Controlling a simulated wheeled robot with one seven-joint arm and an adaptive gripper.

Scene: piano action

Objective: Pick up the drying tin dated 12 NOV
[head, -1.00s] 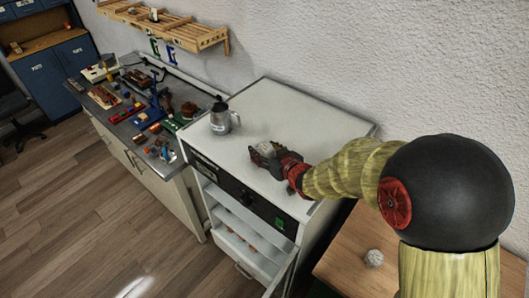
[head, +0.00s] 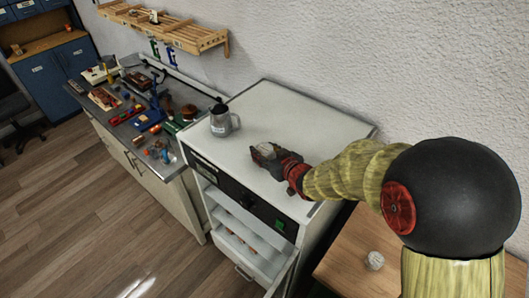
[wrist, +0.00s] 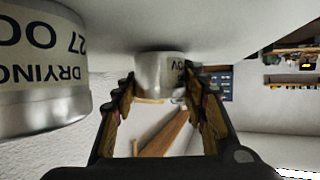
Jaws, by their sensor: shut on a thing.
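My gripper (head: 266,153) is low over the top of the white cabinet (head: 300,110). In the wrist view, which looks upside down, a pale metal tin (wrist: 158,72) sits between the two fingertips of my gripper (wrist: 160,80). Part of its label shows "NOV"; the day number is hidden. My gripper is shut on this tin. A second tin (wrist: 40,70), labelled DRYING and 27 OC, is close at the left of the wrist view, outside the fingers. In the head view my gripper hides most of the held tin.
The cabinet's front has an open lower compartment (head: 250,250). A cluttered workbench (head: 140,115) is at left. A small pale round object (head: 374,261) sits on the wooden table (head: 345,250).

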